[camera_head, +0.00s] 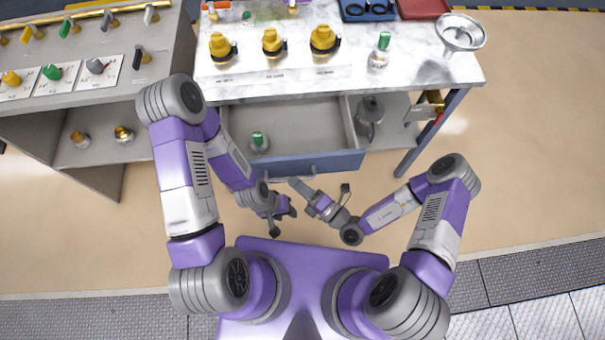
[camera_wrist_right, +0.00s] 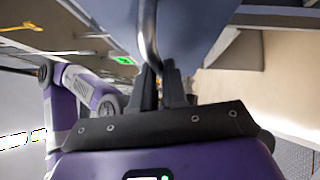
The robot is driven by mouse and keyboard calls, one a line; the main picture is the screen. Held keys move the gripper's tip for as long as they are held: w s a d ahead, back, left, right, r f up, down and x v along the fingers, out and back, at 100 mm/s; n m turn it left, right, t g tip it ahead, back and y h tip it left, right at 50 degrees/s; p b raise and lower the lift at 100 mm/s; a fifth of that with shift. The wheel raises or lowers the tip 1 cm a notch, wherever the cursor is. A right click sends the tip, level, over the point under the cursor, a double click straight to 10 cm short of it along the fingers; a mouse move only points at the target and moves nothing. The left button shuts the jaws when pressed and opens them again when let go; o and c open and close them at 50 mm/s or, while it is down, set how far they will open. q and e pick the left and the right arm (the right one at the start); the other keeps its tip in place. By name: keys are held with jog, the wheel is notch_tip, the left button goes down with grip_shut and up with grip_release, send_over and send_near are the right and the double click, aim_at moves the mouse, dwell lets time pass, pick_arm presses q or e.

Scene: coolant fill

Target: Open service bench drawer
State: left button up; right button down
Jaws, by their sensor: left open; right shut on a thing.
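The service bench drawer (camera_head: 300,118) is pulled out below the marble bench top, with its grey inside in view. Its blue front (camera_head: 330,163) faces me, and it also fills the top of the right wrist view (camera_wrist_right: 195,35). My right gripper (camera_head: 299,187) is at the drawer front; in the right wrist view its fingers (camera_wrist_right: 162,85) are shut on the curved metal drawer handle (camera_wrist_right: 149,38). My left gripper (camera_head: 284,215) is open and empty, below the drawer front and left of the right gripper. A small container with a green cap (camera_head: 259,142) stands inside the drawer at left.
A metal can (camera_head: 370,110) stands on the shelf right of the drawer. A grey bench (camera_head: 85,90) stands at left. Open floor lies at right.

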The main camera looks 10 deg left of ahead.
jog(key=shift+s, duration=0.1)
jog(key=c, duration=1.2)
grip_release()
jog(key=shift+o, duration=0.2)
jog(key=shift+d, duration=0.1)
jog(key=v, duration=0.7)
jog(key=shift+s+d+p, duration=0.15)
jog(key=shift+s+p, duration=0.05)
jog(key=shift+p, duration=0.2)
